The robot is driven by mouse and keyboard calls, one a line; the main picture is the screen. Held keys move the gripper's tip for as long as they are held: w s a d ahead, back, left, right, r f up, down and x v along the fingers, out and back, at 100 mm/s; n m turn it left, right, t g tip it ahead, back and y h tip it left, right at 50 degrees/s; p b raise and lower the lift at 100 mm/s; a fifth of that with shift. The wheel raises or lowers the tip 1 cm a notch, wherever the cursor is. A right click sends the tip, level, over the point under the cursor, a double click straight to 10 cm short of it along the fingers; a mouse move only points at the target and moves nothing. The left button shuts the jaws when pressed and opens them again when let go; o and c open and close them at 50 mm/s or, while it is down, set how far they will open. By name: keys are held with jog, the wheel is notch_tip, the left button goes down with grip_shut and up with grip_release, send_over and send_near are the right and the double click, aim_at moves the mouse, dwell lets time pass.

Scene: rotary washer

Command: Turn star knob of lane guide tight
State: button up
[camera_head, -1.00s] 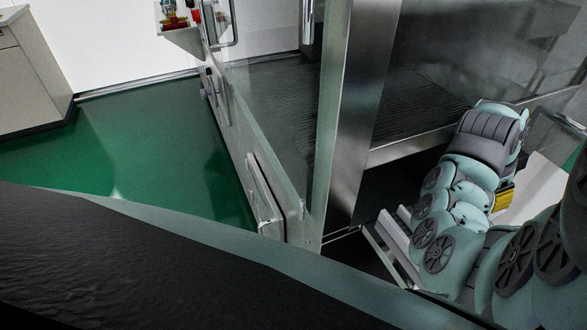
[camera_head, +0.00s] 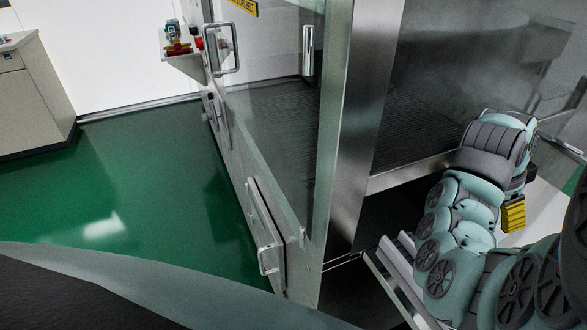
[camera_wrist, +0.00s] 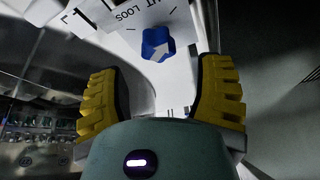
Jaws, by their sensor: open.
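A blue star knob (camera_wrist: 157,43) with a white arrow on it shows near the top middle of the wrist view. It sits on a white plate (camera_wrist: 180,72) with partly readable dark lettering, "UT LOOS", above the knob. My gripper (camera_wrist: 159,66) is open. Its two yellow ribbed fingers stand left and right of the knob in the picture, with a clear gap to it on both sides. Whether the fingertips reach the knob's depth is unclear. In the head view, one yellow finger of my gripper (camera_head: 513,214) shows beyond my arm; the knob is hidden there.
The washer's steel post (camera_head: 350,130) and glass panel (camera_head: 285,130) stand left of my arm. A steel ledge (camera_head: 412,172) runs close beside it. The green floor (camera_head: 130,190) is open at left, with a cabinet (camera_head: 35,100) at the far left.

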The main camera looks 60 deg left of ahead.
jog(key=shift+r, duration=3.4)
